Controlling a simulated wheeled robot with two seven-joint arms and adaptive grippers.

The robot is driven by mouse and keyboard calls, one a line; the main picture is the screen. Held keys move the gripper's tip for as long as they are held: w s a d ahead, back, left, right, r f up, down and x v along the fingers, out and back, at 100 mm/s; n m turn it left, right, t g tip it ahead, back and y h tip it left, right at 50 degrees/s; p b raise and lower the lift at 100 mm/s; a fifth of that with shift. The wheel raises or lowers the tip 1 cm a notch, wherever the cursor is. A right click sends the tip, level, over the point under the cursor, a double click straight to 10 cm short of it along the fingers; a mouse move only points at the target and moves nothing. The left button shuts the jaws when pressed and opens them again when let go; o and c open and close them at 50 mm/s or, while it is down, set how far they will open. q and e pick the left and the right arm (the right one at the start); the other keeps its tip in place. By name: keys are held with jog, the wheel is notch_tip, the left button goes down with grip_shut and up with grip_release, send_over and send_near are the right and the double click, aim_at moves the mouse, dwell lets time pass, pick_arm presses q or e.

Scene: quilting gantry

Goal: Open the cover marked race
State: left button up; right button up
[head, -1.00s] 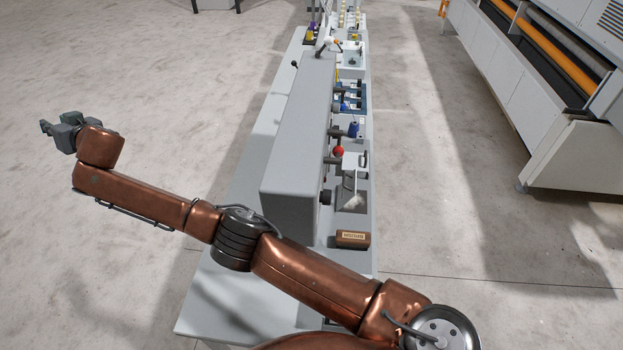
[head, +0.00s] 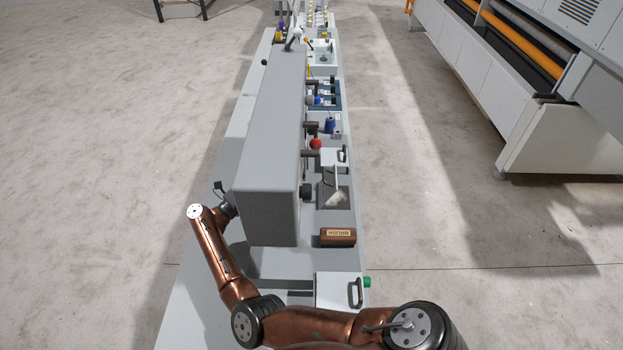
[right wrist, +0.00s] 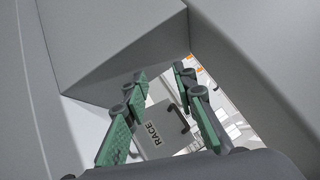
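The cover marked RACE (right wrist: 176,142) shows in the right wrist view as a light grey plate with dark lettering and a dark handle at its edge. It looks closed. It lies beyond my right gripper (right wrist: 160,76), framed between the green-padded fingers, which are apart and empty. In the head view my right gripper (head: 221,190) is small and dark beside the left face of the grey machine body, partly hidden by my wrist. Two plates with handles, a near one (head: 332,290) and a farther one (head: 330,157), show there; their markings are unreadable. My left gripper is out of view.
The tall grey machine body (head: 272,150) stands between my right gripper and the right-hand strip of the bench. A brown brush block (head: 338,237), a red knob (head: 316,144) and a green button (head: 367,282) are on that side. Open floor lies left.

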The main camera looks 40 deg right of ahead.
jog(key=s+d+g+y, duration=0.1)
jog(key=s+g, duration=0.3)
jog(key=s, duration=0.1)
jog(key=s+d+f+g+y, duration=0.1)
jog(key=s+g, duration=0.2)
jog(key=shift+s+d+m+y, duration=0.15)
jog(key=shift+d+m+y, duration=0.15)
jog(key=shift+d+m, duration=0.1)
jog(key=p+x, duration=0.1)
jog(key=x, duration=0.6)
jog(key=shift+s+d, duration=0.25)
jog(key=shift+d, duration=0.05)
jog(key=shift+c, duration=0.5)
grip_shut()
